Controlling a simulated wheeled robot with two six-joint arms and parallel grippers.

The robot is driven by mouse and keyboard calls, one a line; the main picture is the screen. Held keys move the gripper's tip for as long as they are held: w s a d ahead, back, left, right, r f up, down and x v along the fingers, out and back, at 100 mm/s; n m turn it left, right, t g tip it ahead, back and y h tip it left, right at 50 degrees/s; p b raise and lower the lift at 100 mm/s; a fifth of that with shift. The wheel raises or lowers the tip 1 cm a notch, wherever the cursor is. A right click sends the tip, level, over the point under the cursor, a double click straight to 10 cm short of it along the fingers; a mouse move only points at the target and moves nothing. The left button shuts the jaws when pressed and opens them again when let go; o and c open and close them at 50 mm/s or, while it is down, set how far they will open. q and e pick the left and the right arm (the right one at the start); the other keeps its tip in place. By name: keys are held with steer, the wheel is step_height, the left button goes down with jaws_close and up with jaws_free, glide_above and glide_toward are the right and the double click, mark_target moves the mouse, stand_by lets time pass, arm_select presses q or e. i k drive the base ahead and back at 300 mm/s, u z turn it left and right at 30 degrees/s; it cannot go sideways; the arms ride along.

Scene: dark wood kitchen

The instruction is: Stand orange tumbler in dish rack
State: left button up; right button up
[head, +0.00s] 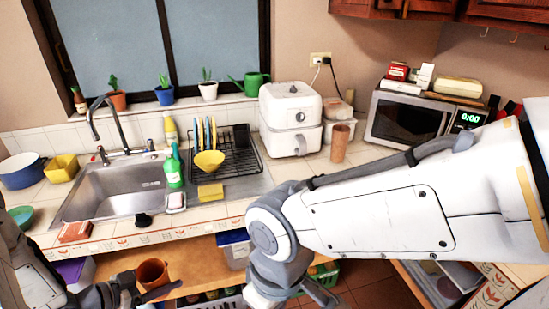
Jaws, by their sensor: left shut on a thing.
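The orange tumbler (153,272) is held by my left gripper (150,289) at the lower left, below the counter's front edge in the picture. Its open end faces up, and the fingers hide its lower part. The black wire dish rack (256,167) stands on the counter right of the sink. It holds several upright plates (207,132), a yellow bowl (209,161) and a dark item (241,135). My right gripper (298,295) is at the bottom centre, partly cut off; whether it is open or shut is unclear.
The sink (115,190) and tall tap (103,120) lie left of the rack. A green bottle (174,168) stands between them, and a yellow sponge (210,192) lies before the rack. A white appliance (291,118) and brown cup (340,143) stand to its right.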

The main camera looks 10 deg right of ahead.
mark_target(245, 166)
steer(key=z, duration=0.55)
steer(key=i, duration=1.3)
steer(key=u, duration=0.1)
